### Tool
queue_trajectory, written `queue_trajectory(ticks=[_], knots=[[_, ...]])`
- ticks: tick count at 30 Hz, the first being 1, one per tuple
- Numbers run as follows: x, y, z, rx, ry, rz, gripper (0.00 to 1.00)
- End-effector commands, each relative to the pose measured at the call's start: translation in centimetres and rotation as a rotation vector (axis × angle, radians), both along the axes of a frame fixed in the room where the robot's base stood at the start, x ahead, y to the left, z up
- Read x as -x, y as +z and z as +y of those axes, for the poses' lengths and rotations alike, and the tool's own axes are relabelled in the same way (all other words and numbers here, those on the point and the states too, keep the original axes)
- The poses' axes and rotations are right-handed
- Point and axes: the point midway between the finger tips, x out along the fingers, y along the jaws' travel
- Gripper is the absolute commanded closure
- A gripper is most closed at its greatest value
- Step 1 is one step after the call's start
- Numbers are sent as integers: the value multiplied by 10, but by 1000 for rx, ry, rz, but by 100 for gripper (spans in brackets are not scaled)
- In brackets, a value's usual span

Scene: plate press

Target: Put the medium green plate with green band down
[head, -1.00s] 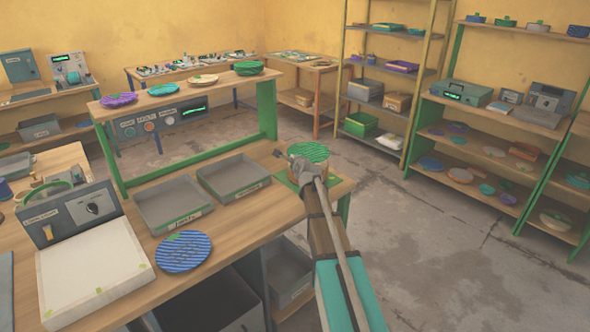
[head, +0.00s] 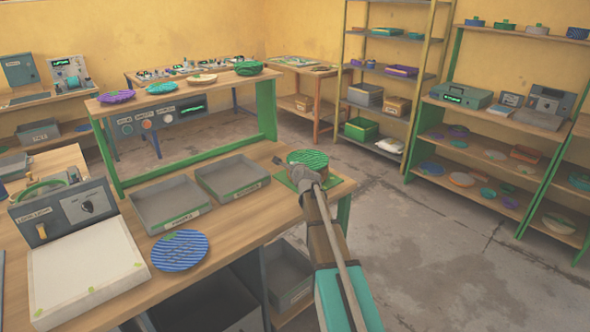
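The green striped plate (head: 308,156) is at the right end of the workbench, over a green mat (head: 336,181). A brownish band or side shows under its green top. My gripper (head: 306,172) is at the plate's near side, coming from the front. The wrist hides the near edge of the plate and part of the mat. I cannot see clearly whether the fingers are closed on the plate, or whether the plate touches what is under it.
Two grey trays (head: 170,222) stand left of the mat. A blue striped plate (head: 180,250) lies at the bench's front edge. A raised shelf (head: 215,84) behind holds several plates. A white-topped device (head: 85,268) stands at the left.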

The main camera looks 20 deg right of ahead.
Motion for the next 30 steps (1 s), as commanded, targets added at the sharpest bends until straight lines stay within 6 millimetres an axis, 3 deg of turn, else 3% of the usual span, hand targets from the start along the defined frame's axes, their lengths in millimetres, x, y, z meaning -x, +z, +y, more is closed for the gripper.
queue_trajectory(ticks=[14, 21, 30], knots=[[1, -8, -1, 2, 2, 6, 100], [1, -7, -1, 1, 1, 6, 58], [0, -6, -1, 1, 0, 4, 57]])
